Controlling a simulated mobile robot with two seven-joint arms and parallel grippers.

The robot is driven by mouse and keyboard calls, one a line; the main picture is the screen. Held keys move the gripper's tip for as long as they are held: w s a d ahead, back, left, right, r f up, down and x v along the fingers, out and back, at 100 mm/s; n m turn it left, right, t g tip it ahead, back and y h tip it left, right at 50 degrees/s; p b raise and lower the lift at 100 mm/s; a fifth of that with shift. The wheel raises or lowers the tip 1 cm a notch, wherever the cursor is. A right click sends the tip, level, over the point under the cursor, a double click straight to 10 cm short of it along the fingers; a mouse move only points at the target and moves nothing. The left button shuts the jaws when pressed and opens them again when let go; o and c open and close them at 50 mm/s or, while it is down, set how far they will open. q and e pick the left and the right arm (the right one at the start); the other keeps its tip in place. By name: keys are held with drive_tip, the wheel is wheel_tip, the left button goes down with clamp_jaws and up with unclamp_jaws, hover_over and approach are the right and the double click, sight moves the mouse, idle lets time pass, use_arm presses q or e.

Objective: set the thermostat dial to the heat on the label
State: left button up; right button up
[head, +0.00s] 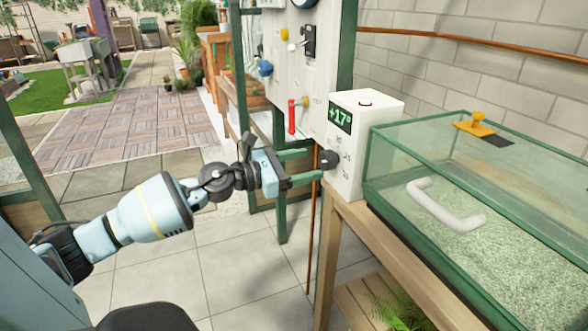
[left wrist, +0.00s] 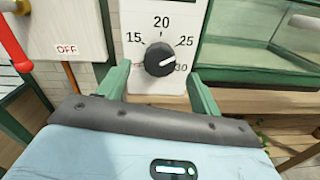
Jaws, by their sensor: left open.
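The white thermostat box (head: 365,118) stands on the wooden bench beside the glass tank. Its display (head: 340,117) reads +17° in green on black. The black round dial (head: 329,160) is low on its front. In the left wrist view the dial (left wrist: 160,60) has 15, 20, 25 and 30 around it, and its white mark points right, between 25 and 30. My left gripper (head: 305,166) is open in front of the dial, its green fingers pointing at it. In the left wrist view the fingers (left wrist: 160,88) are spread to either side, below the dial. My right gripper is out of view.
The green-framed glass tank (head: 425,237) with gravel and a white handle (head: 445,207) is right of the box. A white panel with a red lever (head: 292,117) and knobs is behind left. An OFF label (left wrist: 67,49) shows in the left wrist view. Tiled floor is open at left.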

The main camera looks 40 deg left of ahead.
use_arm(q)
drive_tip(key=shift+v, duration=1.25)
